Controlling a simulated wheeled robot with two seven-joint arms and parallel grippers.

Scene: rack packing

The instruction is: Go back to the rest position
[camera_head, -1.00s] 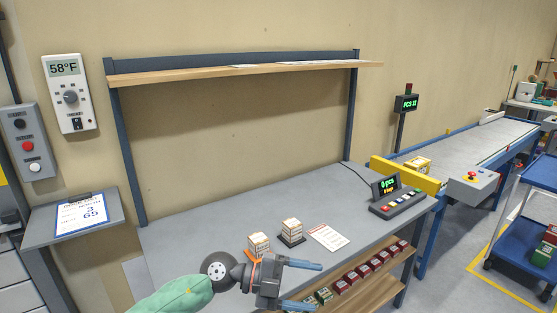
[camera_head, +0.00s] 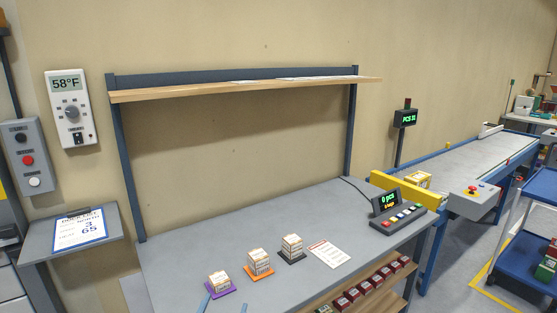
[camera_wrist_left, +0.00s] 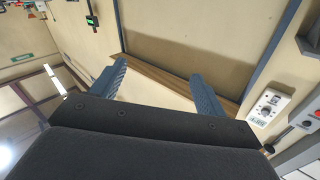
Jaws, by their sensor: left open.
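My left gripper (camera_head: 224,308) shows only as two blue fingertips at the bottom edge of the head view, in front of the workbench. In the left wrist view its two fingers (camera_wrist_left: 158,72) stand wide apart with nothing between them, facing the wall and the wooden shelf (camera_wrist_left: 160,76). Three small white-and-orange boxes stand on the grey workbench (camera_head: 190,250): one (camera_head: 219,280) on a purple base, one (camera_head: 259,259) on an orange base and one (camera_head: 292,244) on a black base. My right gripper is not in view.
A wooden shelf (camera_head: 240,89) on dark posts spans above the bench. A row of dark red boxes (camera_head: 366,284) sits on a lower shelf. A button console (camera_head: 397,215) stands at the bench's right end, beside a conveyor (camera_head: 450,158). A white card (camera_head: 329,253) lies flat.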

